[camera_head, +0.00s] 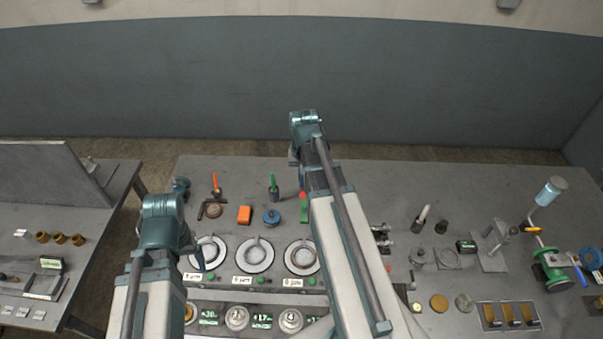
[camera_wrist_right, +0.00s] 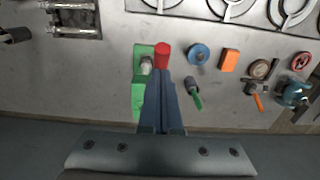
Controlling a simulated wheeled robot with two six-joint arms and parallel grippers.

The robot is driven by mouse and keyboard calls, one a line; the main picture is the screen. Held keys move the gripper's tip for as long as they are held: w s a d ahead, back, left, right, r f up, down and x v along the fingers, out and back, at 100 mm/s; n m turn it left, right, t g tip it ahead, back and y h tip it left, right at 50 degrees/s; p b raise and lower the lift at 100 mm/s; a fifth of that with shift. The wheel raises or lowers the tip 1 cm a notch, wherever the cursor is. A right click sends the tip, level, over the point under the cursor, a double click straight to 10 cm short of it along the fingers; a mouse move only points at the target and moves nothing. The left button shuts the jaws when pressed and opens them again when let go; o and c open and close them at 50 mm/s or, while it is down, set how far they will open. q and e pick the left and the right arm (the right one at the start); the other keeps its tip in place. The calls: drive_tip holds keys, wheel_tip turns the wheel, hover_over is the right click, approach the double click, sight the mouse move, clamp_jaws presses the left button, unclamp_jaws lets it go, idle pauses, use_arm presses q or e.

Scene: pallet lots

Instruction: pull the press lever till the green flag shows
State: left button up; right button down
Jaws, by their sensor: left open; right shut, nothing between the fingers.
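A green fixture (camera_head: 304,214) with a red knob (camera_head: 303,196) stands on the bench beside my right forearm. I take it for the press with its lever, but cannot be sure. In the right wrist view the green body (camera_wrist_right: 138,95) and red knob (camera_wrist_right: 162,55) lie just beyond my right gripper (camera_wrist_right: 165,78). Its fingers are shut and empty, overlapping the fixture in the picture; contact cannot be told. In the head view my right arm mostly hides that gripper. My left gripper (camera_head: 197,257) is open and empty over the dials at left. I cannot make out a separate green flag.
An orange block (camera_head: 244,214), a blue round part (camera_head: 271,217) and a green-handled tool (camera_head: 273,185) lie left of the fixture. Round dials (camera_head: 254,255) are in front. A grey stand (camera_head: 492,262) and a green valve (camera_head: 553,270) stand at right. The back edge is mostly clear.

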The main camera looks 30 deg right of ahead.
sight(303, 192)
drive_tip(key=shift+s+a+f, duration=0.1)
drive_tip(key=shift+s+f, duration=0.1)
drive_tip(key=shift+s, duration=0.05)
drive_tip(key=shift+f, duration=0.1)
drive_tip(key=shift+s+a+f+b, duration=0.35)
drive_tip(key=shift+s+f+b, duration=0.2)
drive_tip(key=shift+b, duration=0.2)
drive_tip(key=shift+f, duration=0.1)
drive_tip(key=shift+s+a+f+b, duration=0.15)
drive_tip(key=shift+s+f+b, duration=0.05)
drive_tip(key=shift+f+b, duration=0.35)
drive_tip(key=shift+r, duration=0.25)
drive_tip(key=shift+f, duration=0.1)
drive_tip(key=shift+s+a, duration=0.1)
drive_tip(key=shift+s, duration=0.1)
